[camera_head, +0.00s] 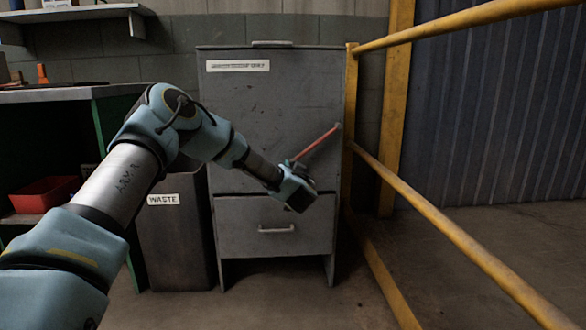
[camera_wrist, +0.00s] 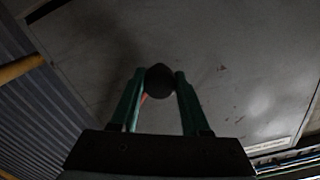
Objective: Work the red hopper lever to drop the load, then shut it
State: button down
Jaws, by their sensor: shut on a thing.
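The red lever (camera_head: 316,143) is on the front of the grey hopper cabinet (camera_head: 270,110). It runs from a pivot near the cabinet's right edge down and left to my gripper (camera_head: 299,188). In the wrist view its black ball knob (camera_wrist: 159,78) sits between the two green fingers of my gripper (camera_wrist: 160,92), which are shut on it. A little red shaft (camera_wrist: 144,99) shows beside the left finger. In the head view the knob and fingertips are hidden by my wrist. A drawer (camera_head: 255,211) with a pale handle is closed under the panel.
A yellow guard rail (camera_head: 450,245) runs close on the right, with a yellow post (camera_head: 351,110) beside the cabinet. A grey waste bin (camera_head: 172,235) stands left of the cabinet. A workbench (camera_head: 60,95) with a red bin (camera_head: 45,193) is farther left. Floor before the cabinet is clear.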

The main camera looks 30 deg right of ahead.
jog(key=shift+w+a+r+m+p, duration=0.15)
jog(key=shift+a+r+m+p, duration=0.15)
jog(key=shift+r+m+p, duration=2.7)
jog(key=shift+w+a+r+m+p, duration=0.2)
jog(key=shift+r+m+p, duration=1.25)
jog(key=shift+r+p, duration=3)
jog(key=shift+w+a+r+m+p, duration=0.1)
jog(key=shift+a+r+m+p, duration=0.3)
jog(key=shift+r+m+p, duration=2.6)
jog(key=shift+d+r+n+p, duration=0.1)
jog(key=shift+r+n+p, duration=0.65)
jog(key=shift+p, duration=0.15)
jog(key=shift+c, duration=1.9)
grip_release()
jog(key=shift+s+f, duration=0.1)
jog(key=v, duration=1)
jog(key=shift+s, duration=0.3)
